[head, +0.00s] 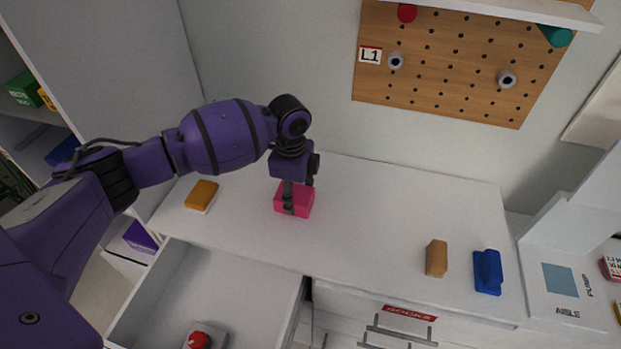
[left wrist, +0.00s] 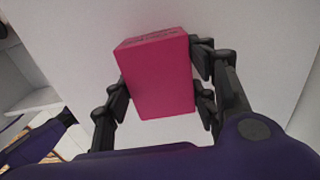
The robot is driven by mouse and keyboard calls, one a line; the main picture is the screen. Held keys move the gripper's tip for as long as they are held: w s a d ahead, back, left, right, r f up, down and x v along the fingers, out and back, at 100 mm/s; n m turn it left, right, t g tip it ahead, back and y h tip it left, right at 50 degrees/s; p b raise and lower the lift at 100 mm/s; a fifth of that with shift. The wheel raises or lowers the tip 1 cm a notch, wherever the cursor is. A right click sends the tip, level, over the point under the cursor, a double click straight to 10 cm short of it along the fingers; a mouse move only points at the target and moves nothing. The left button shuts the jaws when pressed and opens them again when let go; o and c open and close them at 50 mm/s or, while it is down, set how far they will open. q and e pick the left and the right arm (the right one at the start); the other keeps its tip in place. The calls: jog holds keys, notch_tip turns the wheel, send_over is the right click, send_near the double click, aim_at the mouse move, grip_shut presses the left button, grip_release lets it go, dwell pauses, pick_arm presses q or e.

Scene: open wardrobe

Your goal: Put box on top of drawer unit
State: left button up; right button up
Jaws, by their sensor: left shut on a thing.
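A pink box (head: 302,203) is at the white top of the drawer unit (head: 350,230), left of its middle. My left gripper (head: 291,197) is shut on it from above. In the left wrist view the pink box (left wrist: 158,75) sits between the two dark fingers (left wrist: 160,90), one on each side. Whether its underside touches the top cannot be told. My right gripper is not in view.
An orange box (head: 202,194) lies left on the top; a tan block (head: 436,258) and a blue item (head: 487,271) stand right. An open drawer (head: 215,285) below holds a red-and-white object (head: 203,338). A pegboard (head: 450,65) hangs behind. The top's middle is clear.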

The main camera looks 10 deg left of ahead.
aim_at(294, 194)
pick_arm(q)
jog(key=o, duration=1.2)
jog(key=shift+f, duration=0.1)
notch_tip(294, 194, up, 12)
jog(key=shift+r+p, duration=0.25)
jog(key=shift+p, duration=0.1)
